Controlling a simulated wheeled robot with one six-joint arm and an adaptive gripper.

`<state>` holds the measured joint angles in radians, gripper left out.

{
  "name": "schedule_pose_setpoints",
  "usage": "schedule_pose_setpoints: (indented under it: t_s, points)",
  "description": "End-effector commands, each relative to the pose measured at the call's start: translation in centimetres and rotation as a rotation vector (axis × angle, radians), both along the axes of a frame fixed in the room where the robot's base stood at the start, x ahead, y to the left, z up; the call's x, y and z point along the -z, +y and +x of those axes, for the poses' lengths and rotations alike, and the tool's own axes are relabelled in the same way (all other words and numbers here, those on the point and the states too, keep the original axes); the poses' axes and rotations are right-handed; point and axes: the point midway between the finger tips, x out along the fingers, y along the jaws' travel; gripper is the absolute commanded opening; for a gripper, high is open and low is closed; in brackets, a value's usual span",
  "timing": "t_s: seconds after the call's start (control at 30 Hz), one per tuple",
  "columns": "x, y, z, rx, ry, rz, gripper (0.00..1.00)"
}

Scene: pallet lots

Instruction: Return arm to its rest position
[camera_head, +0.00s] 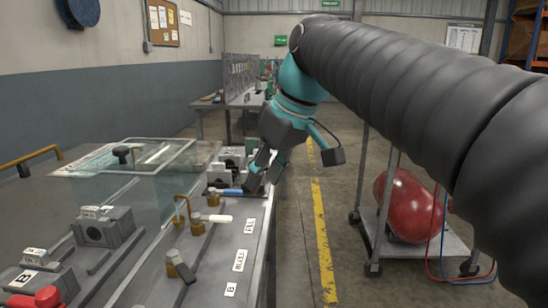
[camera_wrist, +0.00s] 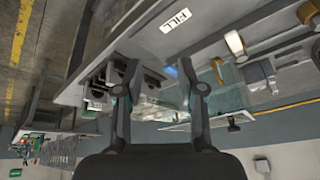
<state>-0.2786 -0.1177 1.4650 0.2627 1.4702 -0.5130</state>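My arm reaches from the right of the head view, with my gripper (camera_head: 263,178) hanging over the right edge of the long grey workbench (camera_head: 215,262). In the wrist view my gripper (camera_wrist: 160,75) has its two fingers spread apart, with nothing held between them. A blue-handled piece (camera_head: 230,191) lies on the bench just left of the fingers in the head view; whether they touch it I cannot tell. My arm is stretched out forward and down.
A clear glass-like case (camera_head: 130,187) stands on the bench, with grey block fixtures (camera_head: 103,227) and a white-handled lever (camera_head: 216,218) nearby. A wheeled cart (camera_head: 450,246) with a red tank (camera_head: 405,205) stands right. The floor aisle with a yellow line (camera_head: 322,240) is clear.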

Motion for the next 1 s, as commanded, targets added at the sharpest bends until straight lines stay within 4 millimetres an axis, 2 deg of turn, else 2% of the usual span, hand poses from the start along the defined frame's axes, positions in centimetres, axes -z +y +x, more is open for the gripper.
schedule_pose_setpoints:
  t_s: [0.03, 0.17, 0.37, 0.47, 0.6, 0.7, 0.83, 1.0]
  points:
    - [1.6, -0.8, -0.1, 0.067, 0.007, -0.003, 0.39]
    - [5.7, -3.4, -0.8, 0.260, 0.007, -0.002, 0.39]
    - [12.4, -8.2, -3.9, 0.515, -0.012, -0.004, 0.39]
    - [15.7, -10.5, -6.1, 0.616, -0.027, -0.007, 0.39]
    - [20.4, -13.7, -10.2, 0.720, -0.049, -0.023, 0.39]
    - [23.1, -15.4, -13.1, 0.753, -0.056, -0.042, 0.39]
    - [24.3, -16.6, -15.4, 0.788, -0.065, -0.046, 0.39]
    - [23.2, -17.1, -15.8, 0.820, -0.105, -0.029, 0.39]
